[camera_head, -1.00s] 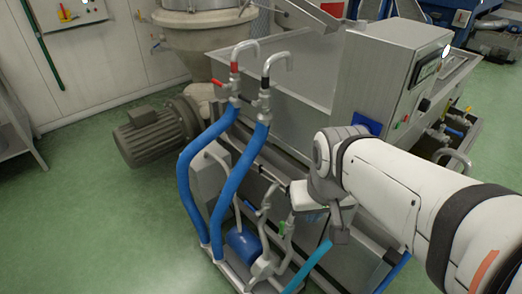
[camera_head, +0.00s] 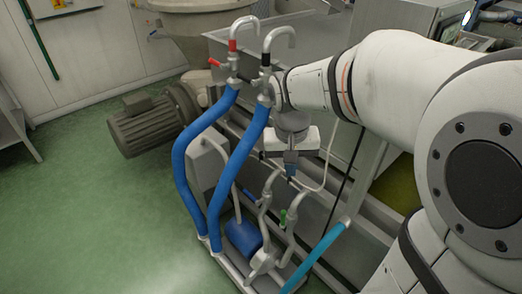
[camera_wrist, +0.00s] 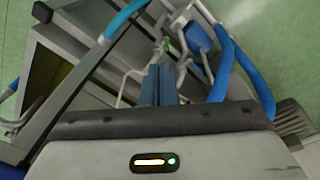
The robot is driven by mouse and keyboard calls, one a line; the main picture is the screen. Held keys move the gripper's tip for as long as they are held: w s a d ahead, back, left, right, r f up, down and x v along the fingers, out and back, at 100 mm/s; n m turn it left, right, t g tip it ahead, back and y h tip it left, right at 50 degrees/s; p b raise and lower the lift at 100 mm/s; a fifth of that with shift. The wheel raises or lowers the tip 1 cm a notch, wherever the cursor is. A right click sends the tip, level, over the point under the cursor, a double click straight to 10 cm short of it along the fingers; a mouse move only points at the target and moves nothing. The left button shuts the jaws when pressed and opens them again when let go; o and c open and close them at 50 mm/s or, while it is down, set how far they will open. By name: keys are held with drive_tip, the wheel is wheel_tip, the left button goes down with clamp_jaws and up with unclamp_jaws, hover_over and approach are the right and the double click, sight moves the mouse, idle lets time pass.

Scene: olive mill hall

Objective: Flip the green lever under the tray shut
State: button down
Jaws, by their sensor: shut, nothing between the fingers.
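The small green lever (camera_head: 283,216) sits on a grey pipe low beside the steel machine, in the lower middle of the head view. It also shows in the wrist view (camera_wrist: 167,45), just beyond my fingertips. My gripper (camera_head: 290,171) points down above the lever, apart from it in the head view. In the wrist view my gripper (camera_wrist: 158,68) has its two blue-grey fingers together with nothing between them. The lever's exact angle is too small to tell. Which part is the tray is unclear; a long steel vat (camera_head: 222,45) stands above the pipes.
Two thick blue hoses (camera_head: 193,165) rise left of the lever to pipes with red and black handles. A blue cylinder (camera_head: 243,238) stands low beside it. A light-blue hose (camera_head: 322,255) runs on the right. Green floor (camera_head: 90,220) lies clear to the left.

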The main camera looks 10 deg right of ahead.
sight(283, 219)
drive_tip(key=w+a+f+m+g+h+b, duration=0.1)
drive_tip(key=w+f+b, duration=0.6)
drive_tip(key=f, duration=0.8)
drive_tip(key=w+a+f+m+g+h+b, duration=0.1)
drive_tip(key=w+a+f+b, duration=0.4)
drive_tip(key=w+f, duration=0.8)
wheel_tip(283, 219, down, 3)
drive_tip(key=shift+r+m+g+h+b, duration=0.15)
drive_tip(key=shift+m+g+h+b, duration=0.35)
drive_tip(key=shift+m+b, duration=0.4)
drive_tip(key=s+d+f+b, duration=0.3)
drive_tip(key=d+f, duration=0.3)
drive_tip(key=f, duration=0.3)
drive_tip(key=shift+s+d+f+b, duration=0.15)
drive_tip(key=shift+s+d+b, duration=0.05)
drive_tip(key=shift+d+b, duration=0.2)
